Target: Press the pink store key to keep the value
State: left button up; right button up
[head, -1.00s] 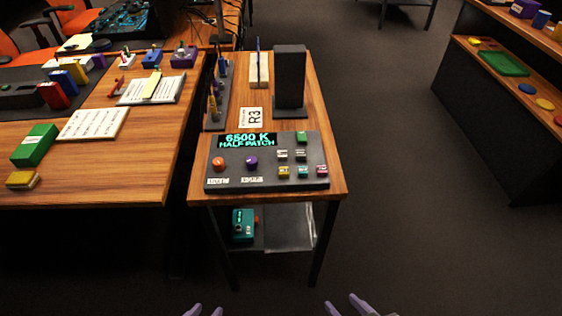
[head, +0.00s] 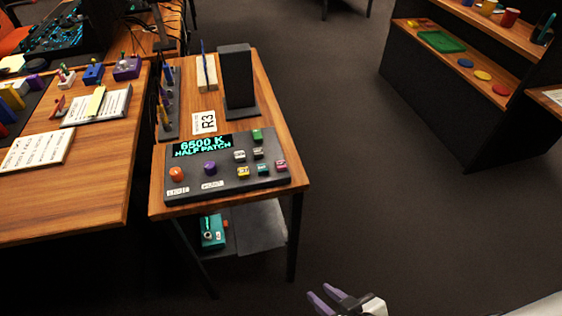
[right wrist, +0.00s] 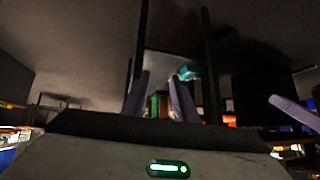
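The dark control panel (head: 225,190) lies on the small wooden table in the head view. Its pink key (head: 281,165) is at the panel's right end, in the front row beside a teal key (head: 263,169) and a yellow key (head: 243,171). The display (head: 202,147) reads "6500 K HALF PATCH". My right gripper (head: 324,295) is open and empty, apart from the panel, at the bottom of the head view. Its two parted fingers show in the right wrist view (right wrist: 160,100). A lone purple finger there (right wrist: 293,110) looks like my left gripper's; the left gripper is outside the head view.
A teal box (head: 212,232) is on the lower shelf. Floor right of the table is clear.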

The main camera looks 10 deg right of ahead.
grip_shut()
dwell(1.4)
